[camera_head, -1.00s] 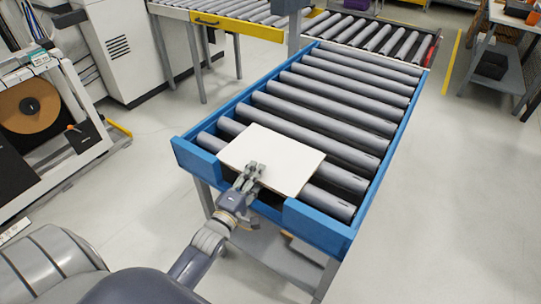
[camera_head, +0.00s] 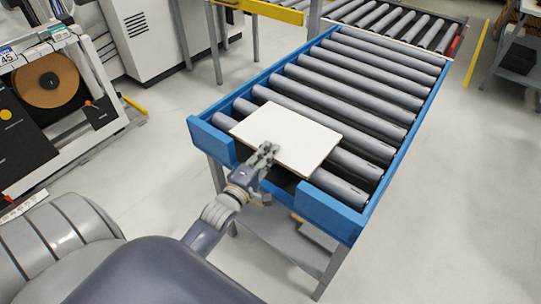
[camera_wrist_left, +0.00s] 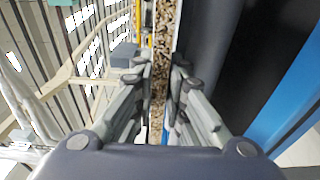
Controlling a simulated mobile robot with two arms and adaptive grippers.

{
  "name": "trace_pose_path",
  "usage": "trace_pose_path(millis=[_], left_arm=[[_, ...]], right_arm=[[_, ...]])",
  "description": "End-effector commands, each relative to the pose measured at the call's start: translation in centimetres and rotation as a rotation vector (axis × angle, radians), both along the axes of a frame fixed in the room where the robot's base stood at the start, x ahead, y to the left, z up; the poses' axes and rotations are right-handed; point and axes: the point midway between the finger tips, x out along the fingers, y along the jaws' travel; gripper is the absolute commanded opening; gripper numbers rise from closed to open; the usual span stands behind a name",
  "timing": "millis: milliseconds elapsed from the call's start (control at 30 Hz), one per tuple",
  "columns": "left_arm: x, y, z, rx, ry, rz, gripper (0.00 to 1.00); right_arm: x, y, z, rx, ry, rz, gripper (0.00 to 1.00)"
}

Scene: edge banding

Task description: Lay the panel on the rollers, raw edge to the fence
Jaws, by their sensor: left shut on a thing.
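The white panel (camera_head: 292,136) is over the near-left rollers (camera_head: 300,92) of the blue-framed conveyor, roughly flat. I cannot tell whether it rests on them or hangs just above. My left gripper (camera_head: 266,153) is shut on the panel's near edge, at the gap in the conveyor's near end. In the left wrist view the fingers (camera_wrist_left: 163,85) are on either side of a brown, speckled chipboard edge (camera_wrist_left: 162,45), so the edge facing my gripper is raw. No separate fence stands out; the blue side rail (camera_head: 252,86) runs along the left. My right gripper is not in view.
The blue end pieces (camera_head: 330,207) flank the gap at the near end. The rollers beyond the panel are bare. A machine with a brown reel (camera_head: 48,82) stands at the left. A lower shelf (camera_head: 285,240) is under the conveyor.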

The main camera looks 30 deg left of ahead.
Motion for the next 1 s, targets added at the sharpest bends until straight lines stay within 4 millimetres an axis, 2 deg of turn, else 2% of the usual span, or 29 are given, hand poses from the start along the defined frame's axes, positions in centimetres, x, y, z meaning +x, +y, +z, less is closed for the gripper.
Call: trace_pose_path(millis=[33, 200, 367, 500, 1000], left_arm=[[0.1, 0.0, 1.4, 0.002, -0.012, -0.001, 0.0], [0.1, 0.0, 4.6, 0.003, -0.012, -0.001, 0.0], [0.1, 0.0, 6.8, 0.003, -0.011, 0.0, 0.0], [-0.7, -0.1, 8.7, 0.0, -0.008, -0.001, 0.0], [-5.1, -0.3, 12.6, 0.001, -0.006, -0.001, 0.0]], right_arm=[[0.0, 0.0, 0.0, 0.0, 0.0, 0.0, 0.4], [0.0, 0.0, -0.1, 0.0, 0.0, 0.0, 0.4], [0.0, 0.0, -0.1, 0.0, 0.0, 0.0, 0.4], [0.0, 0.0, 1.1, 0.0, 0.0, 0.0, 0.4], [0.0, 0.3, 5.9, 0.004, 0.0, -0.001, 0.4]])
